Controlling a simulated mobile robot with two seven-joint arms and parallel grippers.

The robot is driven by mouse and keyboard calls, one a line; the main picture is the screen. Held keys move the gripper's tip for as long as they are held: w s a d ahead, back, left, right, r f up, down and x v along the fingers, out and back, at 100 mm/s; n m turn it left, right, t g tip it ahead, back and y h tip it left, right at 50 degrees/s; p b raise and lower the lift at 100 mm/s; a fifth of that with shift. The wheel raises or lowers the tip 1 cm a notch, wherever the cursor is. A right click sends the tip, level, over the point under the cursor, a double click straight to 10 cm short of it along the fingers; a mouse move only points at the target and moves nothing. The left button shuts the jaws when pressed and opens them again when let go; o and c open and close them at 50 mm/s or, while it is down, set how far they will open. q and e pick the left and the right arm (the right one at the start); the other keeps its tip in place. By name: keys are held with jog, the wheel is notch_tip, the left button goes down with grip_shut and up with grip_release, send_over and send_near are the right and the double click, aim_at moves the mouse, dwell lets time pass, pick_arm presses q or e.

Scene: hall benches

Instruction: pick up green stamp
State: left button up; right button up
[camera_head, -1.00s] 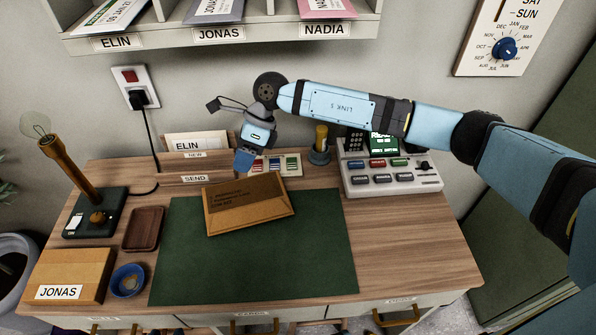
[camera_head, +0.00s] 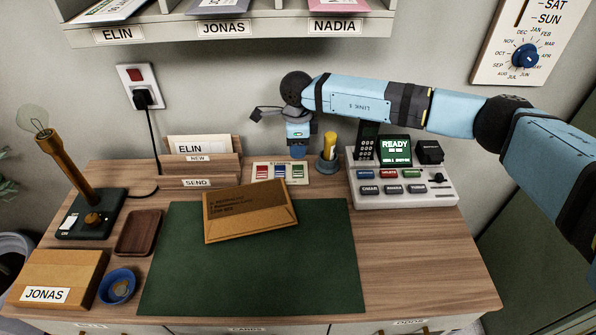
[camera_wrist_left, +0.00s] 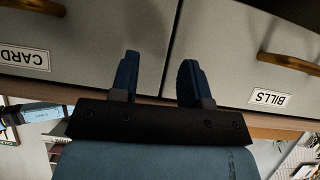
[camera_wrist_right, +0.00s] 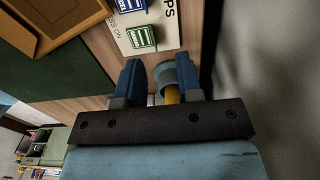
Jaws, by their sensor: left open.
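The green stamp (camera_head: 297,175) stands at the right end of a white stamp card (camera_head: 260,182) at the back of the desk, beside a blue and a red stamp. In the right wrist view the green stamp (camera_wrist_right: 141,37) is beyond the left fingertip. My right gripper (camera_head: 299,154) points down just above and behind the green stamp. My left gripper (camera_wrist_left: 160,75) is open and empty before the drawer fronts, outside the head view.
A grey button console (camera_head: 405,198) is further right. A brown envelope (camera_head: 250,213) lies on the green mat (camera_head: 250,275). A wooden letter rack (camera_head: 200,173) is left of the stamps.

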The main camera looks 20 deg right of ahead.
aim_at(297, 169)
jog(key=shift+s+a+f, duration=0.1)
jog(key=shift+s+f, duration=0.05)
jog(key=shift+f, duration=1.2)
jog(key=shift+s+a+f, duration=0.1)
jog(key=shift+s+f, duration=0.05)
jog(key=shift+f, duration=1.2)
grip_shut()
